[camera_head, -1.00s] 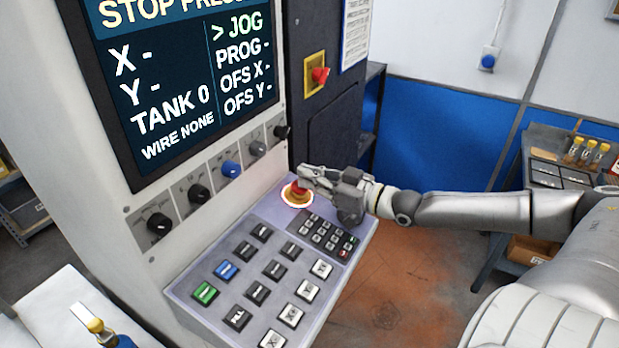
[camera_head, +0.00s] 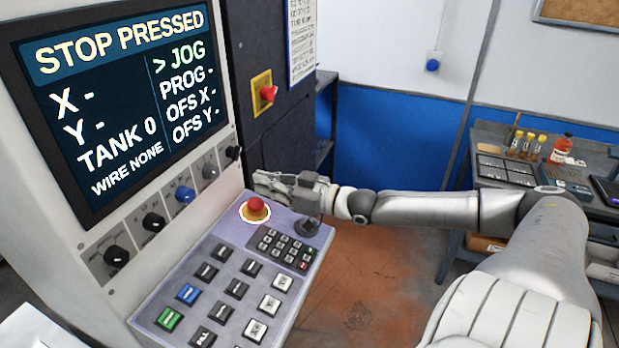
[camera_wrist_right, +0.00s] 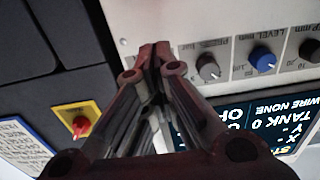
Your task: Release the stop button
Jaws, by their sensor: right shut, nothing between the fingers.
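The stop button (camera_head: 255,206) is a red mushroom head in a pale, lit ring at the back of the sloping control panel. The screen (camera_head: 110,100) reads STOP PRESSED. My right gripper (camera_head: 258,180) is shut and empty, its fingertips just above and behind the red button, apart from it as far as the picture shows. In the right wrist view the closed fingers (camera_wrist_right: 155,52) point towards the machine front, and the stop button is not visible there. My left gripper is not in view.
A red rotary switch on a yellow plate (camera_head: 262,92) is on the dark cabinet. Knobs (camera_head: 184,194) line the strip below the screen. A side bench (camera_head: 490,132) stands at the right.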

